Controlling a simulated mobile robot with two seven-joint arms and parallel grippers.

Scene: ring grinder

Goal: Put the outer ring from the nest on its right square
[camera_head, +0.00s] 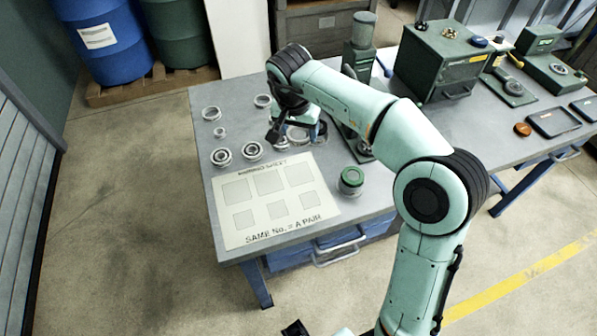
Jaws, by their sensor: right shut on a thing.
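My right gripper (279,132) is over the back part of the bench, just behind the printed sheet. It is shut on a ring (298,137), which is mostly hidden by the gripper and wrist. I cannot tell whether the ring is still touching what lies under it. The sheet (234,225) lies flat at the front left of the bench and has two rows of grey squares, all bare. Any numbers on the squares are too small to read. The nest cannot be told apart behind my wrist.
A green-topped round jar (351,180) stands right of the sheet, near my forearm. A green press (361,45) and a green box machine (435,60) stand farther back. The sheet's surface is clear.

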